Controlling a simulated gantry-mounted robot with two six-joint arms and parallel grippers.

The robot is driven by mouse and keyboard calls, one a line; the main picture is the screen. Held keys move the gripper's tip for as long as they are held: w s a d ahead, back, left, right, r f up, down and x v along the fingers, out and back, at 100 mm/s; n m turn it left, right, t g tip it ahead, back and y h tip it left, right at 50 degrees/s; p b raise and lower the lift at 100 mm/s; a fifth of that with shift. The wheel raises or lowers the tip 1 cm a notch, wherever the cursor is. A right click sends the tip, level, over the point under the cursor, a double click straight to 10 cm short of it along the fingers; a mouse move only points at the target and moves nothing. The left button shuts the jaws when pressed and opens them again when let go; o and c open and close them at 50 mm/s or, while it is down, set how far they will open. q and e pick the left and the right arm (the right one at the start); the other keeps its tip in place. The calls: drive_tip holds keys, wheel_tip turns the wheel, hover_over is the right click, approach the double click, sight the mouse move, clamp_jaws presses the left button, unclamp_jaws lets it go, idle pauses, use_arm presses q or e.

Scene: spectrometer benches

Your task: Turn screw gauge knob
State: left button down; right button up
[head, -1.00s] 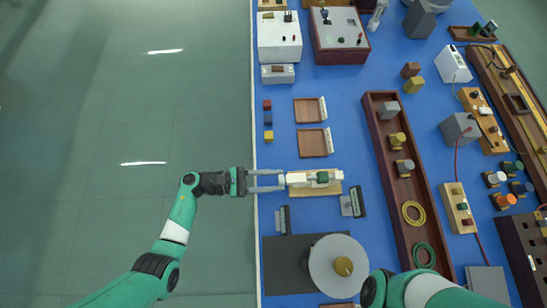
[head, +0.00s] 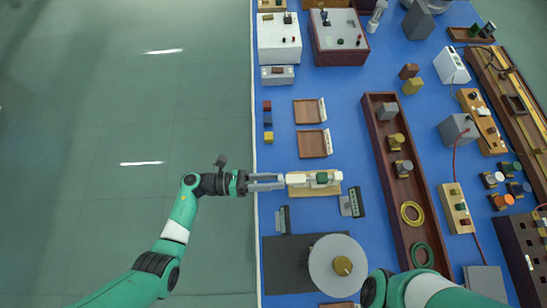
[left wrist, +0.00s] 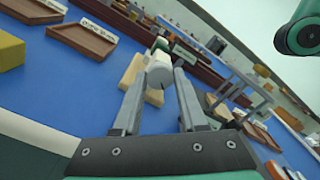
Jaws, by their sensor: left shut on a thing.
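The screw gauge (head: 322,179) lies on a pale wooden block (head: 315,192) near the left edge of the blue bench. It has a white body with a green part. Its white knob (head: 294,179) points left, toward my left gripper (head: 281,181). In the left wrist view, the knob (left wrist: 159,74) is a white cylinder between the two grey fingertips of the left gripper (left wrist: 159,84), which is shut on it. The fingers hide the knob's sides. Part of my right arm shows at the bottom of the head view, but its gripper does not.
Two brown trays (head: 313,144) lie above the gauge in the head view. A small dark stand (head: 352,203) is just right of it, and another (head: 284,219) is below left. A grey disc (head: 330,268) lies lower down. A long brown tray (head: 400,185) runs along the right.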

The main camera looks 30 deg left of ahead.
use_arm(q)
drive_tip(key=n+p, duration=0.1)
drive_tip(key=n, duration=0.2)
drive_tip(key=shift+r+n, duration=0.1)
drive_tip(key=shift+n, duration=0.3)
drive_tip(key=n+p, duration=0.1)
drive_tip(key=n, duration=0.2)
drive_tip(key=n+p, duration=0.1)
drive_tip(key=n, duration=0.5)
drive_tip(key=shift+n+p, duration=0.3)
drive_tip(key=shift+n, duration=0.1)
drive_tip(key=n+p, duration=0.1)
drive_tip(key=n, duration=0.5)
drive_tip(key=n+p, duration=0.1)
drive_tip(key=n, duration=0.5)
drive_tip(key=shift+n+p, duration=0.3)
drive_tip(key=shift+c, duration=2.2)
unclamp_jaws()
